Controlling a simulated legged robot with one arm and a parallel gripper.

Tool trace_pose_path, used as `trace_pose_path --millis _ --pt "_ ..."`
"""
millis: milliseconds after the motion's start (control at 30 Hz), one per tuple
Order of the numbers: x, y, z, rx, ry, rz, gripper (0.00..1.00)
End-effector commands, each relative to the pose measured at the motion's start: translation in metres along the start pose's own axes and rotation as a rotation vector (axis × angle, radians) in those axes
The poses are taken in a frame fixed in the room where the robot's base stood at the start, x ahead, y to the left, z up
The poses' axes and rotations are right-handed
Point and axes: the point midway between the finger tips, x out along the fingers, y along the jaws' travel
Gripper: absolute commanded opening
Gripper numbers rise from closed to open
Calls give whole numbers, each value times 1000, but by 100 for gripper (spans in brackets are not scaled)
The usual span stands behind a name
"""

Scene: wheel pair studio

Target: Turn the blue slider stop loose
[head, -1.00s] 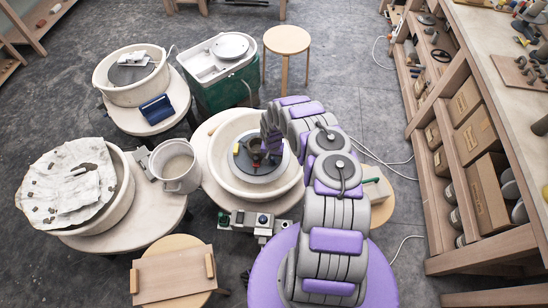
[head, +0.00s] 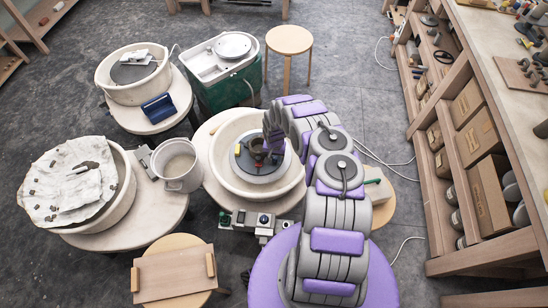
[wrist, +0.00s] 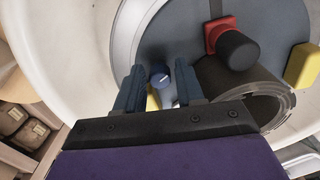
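A round blue knob (wrist: 160,76), which I take as the blue slider stop's, shows in the wrist view with a grey stem below it. A yellow part (wrist: 152,99) shows beside the stem. My gripper (wrist: 159,80) is open, with one dark finger on each side of the knob. Small gaps show between fingers and knob; I cannot tell their depth. A red slider (wrist: 218,35) with a black knob (wrist: 237,50) and a yellow slider (wrist: 303,65) sit on the grey wheel disc (wrist: 280,22). In the head view my gripper (head: 273,146) hides part of this disc (head: 254,172).
A hollow dark cylinder (wrist: 235,82) stands on the disc close to my right finger. The pale splash pan (head: 224,175) surrounds the wheel. A bucket (head: 183,184) stands left of it, a control box (head: 262,222) in front. Shelving (head: 470,150) stands at the right.

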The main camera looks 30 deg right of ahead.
Motion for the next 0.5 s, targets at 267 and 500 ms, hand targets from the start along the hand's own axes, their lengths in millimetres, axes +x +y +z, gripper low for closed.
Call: trace_pose_path --millis 267,500 --pt "-41 0 -1 -1 2 2 38" --pt "-84 0 0 0 1 3 38"
